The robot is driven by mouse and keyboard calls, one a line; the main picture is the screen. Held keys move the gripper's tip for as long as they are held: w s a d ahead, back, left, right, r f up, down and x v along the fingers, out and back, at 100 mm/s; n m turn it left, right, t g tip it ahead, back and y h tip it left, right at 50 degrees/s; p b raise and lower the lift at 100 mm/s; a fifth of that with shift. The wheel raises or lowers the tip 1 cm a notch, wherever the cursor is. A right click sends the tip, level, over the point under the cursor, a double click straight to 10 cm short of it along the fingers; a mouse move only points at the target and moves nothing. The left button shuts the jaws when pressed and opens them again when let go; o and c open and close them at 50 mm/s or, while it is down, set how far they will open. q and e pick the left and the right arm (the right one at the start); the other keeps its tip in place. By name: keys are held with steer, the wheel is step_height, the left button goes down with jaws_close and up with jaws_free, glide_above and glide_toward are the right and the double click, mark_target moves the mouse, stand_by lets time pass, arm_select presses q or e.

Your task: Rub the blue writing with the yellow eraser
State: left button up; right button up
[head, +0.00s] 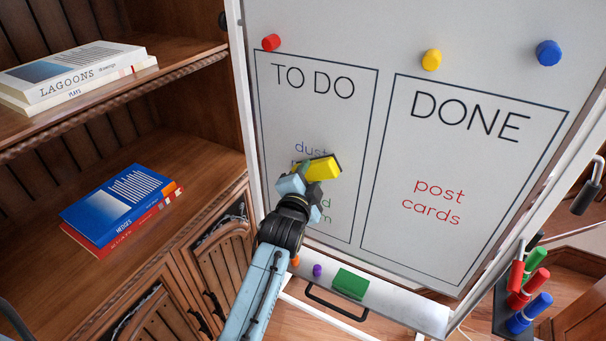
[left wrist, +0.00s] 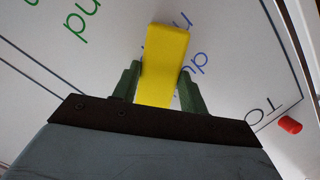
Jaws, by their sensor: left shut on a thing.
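The yellow eraser (head: 322,168) is held by my left gripper (head: 304,181) in front of the whiteboard (head: 395,58), over the TO DO box. In the left wrist view the eraser (left wrist: 164,58) sits between the two green fingers of my left gripper (left wrist: 160,85). The blue writing (head: 312,149) shows "dust" above the eraser. Part of its lower line is hidden behind the eraser and gripper. In the left wrist view blue letters (left wrist: 197,62) show on both sides of the eraser. I cannot tell whether the eraser touches the board. My right gripper is not in view.
Green writing (head: 324,211) lies below the blue, partly behind my left gripper. Red writing (head: 432,200) is in the DONE box. Red, yellow and blue magnets are along the top. The board's tray (head: 400,308) holds a green eraser (head: 350,283). A bookshelf (head: 165,110) stands at left.

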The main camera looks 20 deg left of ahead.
mark_target(326, 179)
arm_select(q)
steer(key=shift+s+d, duration=0.15)
steer(key=shift+d, duration=1.8)
steer(key=shift+s+d, duration=0.1)
steer(key=shift+d, duration=1.85)
steer(key=shift+s, duration=0.2)
steer(key=shift+w+a+r+p, duration=0.15)
steer(key=shift+a+p, duration=0.85)
steer(key=shift+a, duration=0.55)
steer(key=shift+w+a+f+p, duration=0.15)
steer(key=shift+a+p, duration=0.8)
steer(key=shift+a, duration=0.6)
steer(key=shift+w+a+r+p, duration=0.15)
steer(key=shift+a+p, duration=0.25)
steer(key=shift+a, duration=0.75)
steer(key=shift+w+a+f+p, duration=0.15)
steer(key=shift+a+p, duration=0.3)
steer(key=shift+a, duration=0.75)
steer(key=shift+w+a+r+p, duration=0.15)
steer(key=shift+a+p, duration=0.25)
steer(key=shift+a, duration=0.75)
steer(key=shift+w+a, duration=0.1)
steer(key=shift+a, duration=1.05)
